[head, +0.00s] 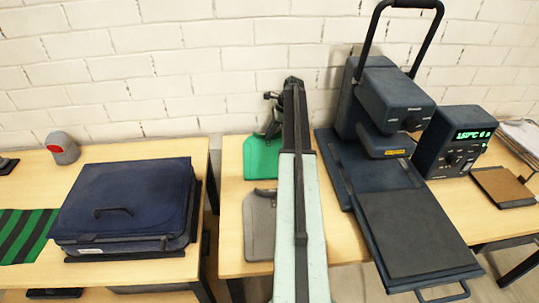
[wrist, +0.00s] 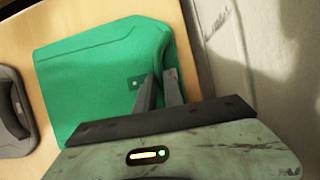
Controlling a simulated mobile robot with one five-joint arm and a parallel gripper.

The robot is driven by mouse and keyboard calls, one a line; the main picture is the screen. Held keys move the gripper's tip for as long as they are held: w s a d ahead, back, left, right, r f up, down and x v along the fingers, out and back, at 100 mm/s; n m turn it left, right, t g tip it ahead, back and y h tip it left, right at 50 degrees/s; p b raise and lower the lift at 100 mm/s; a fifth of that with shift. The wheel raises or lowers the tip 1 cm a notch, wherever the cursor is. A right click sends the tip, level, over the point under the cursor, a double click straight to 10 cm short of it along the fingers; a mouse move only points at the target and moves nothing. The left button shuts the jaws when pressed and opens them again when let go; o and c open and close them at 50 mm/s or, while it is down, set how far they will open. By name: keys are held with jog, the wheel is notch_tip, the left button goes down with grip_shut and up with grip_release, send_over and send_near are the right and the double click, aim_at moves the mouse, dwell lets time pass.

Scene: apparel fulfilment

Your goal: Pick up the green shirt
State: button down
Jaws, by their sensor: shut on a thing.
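The green shirt (head: 261,158) is a flat, folded piece at the back of the middle table, left of my arm. It fills much of the wrist view (wrist: 95,80). My gripper (head: 270,114) is at the shirt's far right edge, with the edge between its fingers. In the wrist view the fingers (wrist: 158,78) come close together on the shirt's right side, where the cloth bunches. Part of the shirt by the wall looks raised towards the fingers; whether the rest touches the table is unclear.
A grey folded item (head: 259,225) lies just in front of the shirt. A heat press (head: 400,190) and its control box (head: 455,142) stand to the right. A dark blue case (head: 125,200) sits on the left table, past a gap. The brick wall (head: 230,70) is close behind.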

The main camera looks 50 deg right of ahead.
jog(key=shift+r, duration=0.15)
notch_tip(320, 180, up, 10)
jog(key=p, duration=1)
dwell(0.3)
